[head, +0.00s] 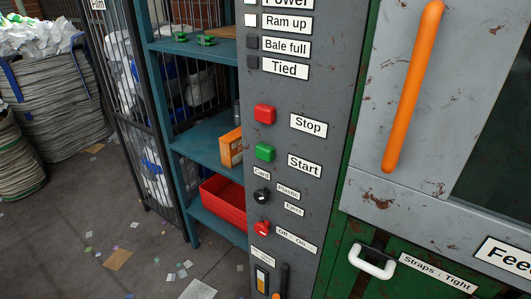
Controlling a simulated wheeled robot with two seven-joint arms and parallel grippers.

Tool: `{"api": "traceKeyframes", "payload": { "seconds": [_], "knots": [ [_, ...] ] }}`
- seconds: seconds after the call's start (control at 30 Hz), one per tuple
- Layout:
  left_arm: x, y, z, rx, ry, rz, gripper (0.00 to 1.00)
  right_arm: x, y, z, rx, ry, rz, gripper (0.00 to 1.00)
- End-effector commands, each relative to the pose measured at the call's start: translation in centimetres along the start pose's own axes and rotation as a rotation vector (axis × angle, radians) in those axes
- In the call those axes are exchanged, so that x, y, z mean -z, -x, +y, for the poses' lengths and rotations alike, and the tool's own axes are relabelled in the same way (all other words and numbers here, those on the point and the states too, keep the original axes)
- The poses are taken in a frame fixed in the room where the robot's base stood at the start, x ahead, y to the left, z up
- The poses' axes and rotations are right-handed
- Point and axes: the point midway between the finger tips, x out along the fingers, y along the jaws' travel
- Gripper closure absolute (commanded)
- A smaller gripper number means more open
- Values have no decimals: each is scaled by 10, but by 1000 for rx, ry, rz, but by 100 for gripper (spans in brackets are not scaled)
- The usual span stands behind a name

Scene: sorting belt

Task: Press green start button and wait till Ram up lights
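The green start button (265,152) is on the grey control panel (325,100), left of the Start label (305,166). The red stop button (264,114) is above it. At the top of the panel, the small square lamp (251,20) beside the Ram up label (286,22) looks pale white, as if lit. The Bale full lamp (251,42) and Tied lamp (252,62) are dark. The Power label is cut off by the top edge. Neither of my grippers shows, and nothing covers the green button.
Below are a black selector knob (262,196) and a red switch (262,229). On the right is a grey door with an orange handle (412,90), above a green panel with a white handle (371,262). Teal shelves (205,140) with a red bin (222,207) stand left.

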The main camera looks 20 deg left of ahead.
Motion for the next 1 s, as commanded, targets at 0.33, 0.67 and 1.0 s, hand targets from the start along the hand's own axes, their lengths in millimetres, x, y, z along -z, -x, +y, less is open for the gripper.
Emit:
{"api": "traceKeyframes", "payload": {
  "seconds": [0.33,0.67,1.0],
  "knots": [
    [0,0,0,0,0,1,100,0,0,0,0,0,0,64],
    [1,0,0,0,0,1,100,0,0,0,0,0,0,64],
    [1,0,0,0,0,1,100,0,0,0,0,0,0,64]
  ]
}}
